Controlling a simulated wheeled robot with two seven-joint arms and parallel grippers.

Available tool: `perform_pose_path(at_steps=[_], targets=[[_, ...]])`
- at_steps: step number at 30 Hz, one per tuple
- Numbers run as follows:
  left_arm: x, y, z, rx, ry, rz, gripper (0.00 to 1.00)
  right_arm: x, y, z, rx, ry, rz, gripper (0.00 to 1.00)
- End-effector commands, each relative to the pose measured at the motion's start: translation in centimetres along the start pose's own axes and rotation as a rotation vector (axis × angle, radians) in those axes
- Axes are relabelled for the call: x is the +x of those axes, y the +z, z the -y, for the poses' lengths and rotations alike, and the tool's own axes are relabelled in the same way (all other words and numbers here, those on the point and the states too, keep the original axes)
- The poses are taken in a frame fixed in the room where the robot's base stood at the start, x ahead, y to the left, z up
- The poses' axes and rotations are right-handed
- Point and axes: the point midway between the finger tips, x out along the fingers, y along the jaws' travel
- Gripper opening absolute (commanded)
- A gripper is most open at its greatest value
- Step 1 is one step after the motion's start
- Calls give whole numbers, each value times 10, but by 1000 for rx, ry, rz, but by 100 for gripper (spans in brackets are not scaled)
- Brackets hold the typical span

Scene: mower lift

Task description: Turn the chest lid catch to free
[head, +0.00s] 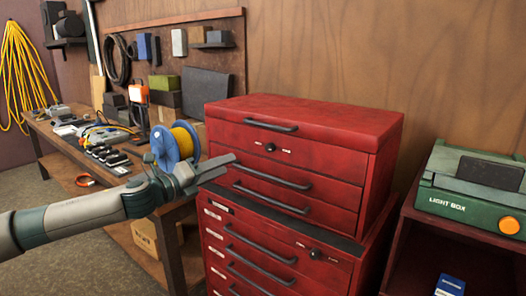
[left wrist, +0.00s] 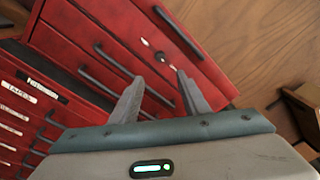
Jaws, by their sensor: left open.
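The red tool chest (head: 340,125) stands on a red lower cabinet (head: 335,275), lid down. Its small dark catch (head: 270,147) sits on the front between two small pale marks, below the top handle. The catch also shows in the left wrist view (left wrist: 160,57), just beyond the fingertips and between them. I cannot tell which mark it points to. My left gripper (head: 231,164) is open and empty, in front of the chest, to the left of and slightly below the catch in the head view. The two fingers also show apart in the left wrist view (left wrist: 160,77). My right gripper is out of view.
A second dark catch (head: 315,253) is on the lower cabinet. Bar handles (head: 270,125) stick out from the drawers. A workbench (head: 60,145) with a blue reel (head: 170,148) stands behind my left arm. A green light box (head: 465,195) is at the right.

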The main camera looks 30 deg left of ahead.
Motion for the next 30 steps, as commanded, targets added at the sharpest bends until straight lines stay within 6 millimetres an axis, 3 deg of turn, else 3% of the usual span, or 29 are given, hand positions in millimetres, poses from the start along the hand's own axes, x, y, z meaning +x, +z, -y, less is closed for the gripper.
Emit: perform_pose_path(at_steps=[30], targets=[[26,1,1,1,0,2,42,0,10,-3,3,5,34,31]])
